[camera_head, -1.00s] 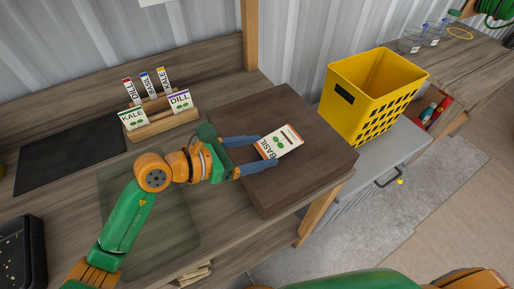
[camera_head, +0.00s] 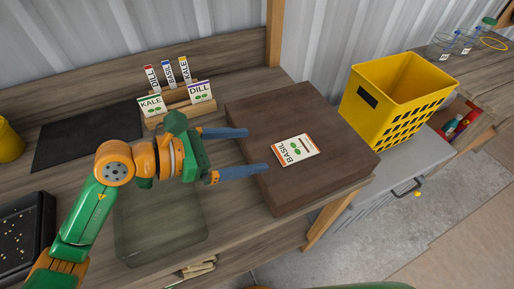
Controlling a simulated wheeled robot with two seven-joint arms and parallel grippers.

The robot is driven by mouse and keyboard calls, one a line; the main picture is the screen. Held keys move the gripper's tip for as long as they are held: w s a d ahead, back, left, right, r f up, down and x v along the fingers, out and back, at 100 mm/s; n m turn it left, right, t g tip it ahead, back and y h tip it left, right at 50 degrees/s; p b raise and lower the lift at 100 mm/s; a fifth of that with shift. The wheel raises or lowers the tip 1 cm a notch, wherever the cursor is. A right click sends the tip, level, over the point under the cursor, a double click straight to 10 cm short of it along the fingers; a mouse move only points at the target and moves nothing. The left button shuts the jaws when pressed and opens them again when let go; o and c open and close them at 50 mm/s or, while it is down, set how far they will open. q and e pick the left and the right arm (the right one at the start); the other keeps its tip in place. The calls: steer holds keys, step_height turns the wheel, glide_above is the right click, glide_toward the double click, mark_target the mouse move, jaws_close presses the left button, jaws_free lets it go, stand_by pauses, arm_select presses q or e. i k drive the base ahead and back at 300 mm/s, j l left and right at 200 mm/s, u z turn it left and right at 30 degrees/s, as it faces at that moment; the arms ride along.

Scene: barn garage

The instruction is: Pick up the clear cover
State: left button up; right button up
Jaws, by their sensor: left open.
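The clear cover (camera_head: 160,232) is a see-through, slightly greenish rectangular panel lying on the wooden workbench at the lower left. My left forearm and gripper pass over its upper part and hide some of it. My left gripper (camera_head: 257,150) is open and empty, with its blue fingers pointing right over the left edge of the dark brown board (camera_head: 335,175). A BASIL seed packet (camera_head: 294,150) lies flat on that board, just beyond the fingertips and apart from them. My right gripper is not in view.
A wooden rack (camera_head: 180,113) holds several seed packets and labels behind my left gripper. A dark mat (camera_head: 85,138) lies at left, above a black tray (camera_head: 25,235). A yellow crate (camera_head: 395,100) stands right of the board on a grey cabinet (camera_head: 400,168).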

mark_target(153, 220)
steer(key=k+l, duration=0.25)
steer(key=k, duration=0.2)
steer(key=k+l, duration=0.25)
steer(key=k, duration=0.25)
